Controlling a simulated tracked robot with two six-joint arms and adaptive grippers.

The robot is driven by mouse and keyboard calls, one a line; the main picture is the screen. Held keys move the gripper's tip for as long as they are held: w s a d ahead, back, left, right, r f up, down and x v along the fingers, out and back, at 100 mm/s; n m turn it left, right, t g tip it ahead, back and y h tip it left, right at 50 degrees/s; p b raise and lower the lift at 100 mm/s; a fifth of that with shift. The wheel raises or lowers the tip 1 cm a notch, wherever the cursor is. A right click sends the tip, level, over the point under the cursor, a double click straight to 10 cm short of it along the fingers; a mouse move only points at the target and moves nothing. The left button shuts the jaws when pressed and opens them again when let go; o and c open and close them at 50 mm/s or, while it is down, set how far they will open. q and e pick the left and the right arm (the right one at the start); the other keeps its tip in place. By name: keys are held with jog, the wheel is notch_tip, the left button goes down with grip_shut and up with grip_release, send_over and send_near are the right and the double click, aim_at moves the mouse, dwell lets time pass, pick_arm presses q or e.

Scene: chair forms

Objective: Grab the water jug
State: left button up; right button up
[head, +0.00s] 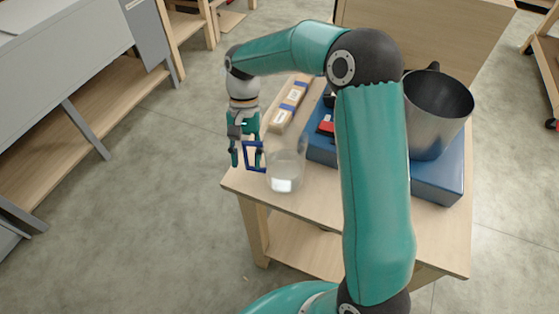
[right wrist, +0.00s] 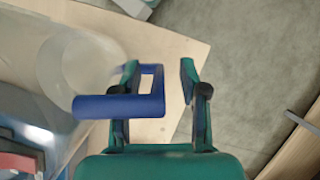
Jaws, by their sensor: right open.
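The water jug (head: 286,168) is clear with a blue handle (head: 248,157) on its left side. It stands upright at the table's front left corner. In the right wrist view the jug (right wrist: 75,65) is a pale round shape at left, with its blue handle (right wrist: 130,106) reaching towards the fingers. My right gripper (head: 243,153) points down at the handle. In the right wrist view my right gripper (right wrist: 160,80) is open, and the handle's outer bar lies between its fingers. I cannot tell whether a finger touches it. My left gripper is not in view.
The wooden table (head: 310,200) also bears a blue case (head: 437,182), a metal pot (head: 437,105), a red item (head: 326,125) and a long packaged box (head: 291,103). A grey-topped bench (head: 60,60) stands at left. The floor between is clear.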

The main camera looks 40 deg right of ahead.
grip_shut()
jog(key=shift+w+r, duration=0.1)
jog(key=shift+r, duration=0.2)
dwell(0.6)
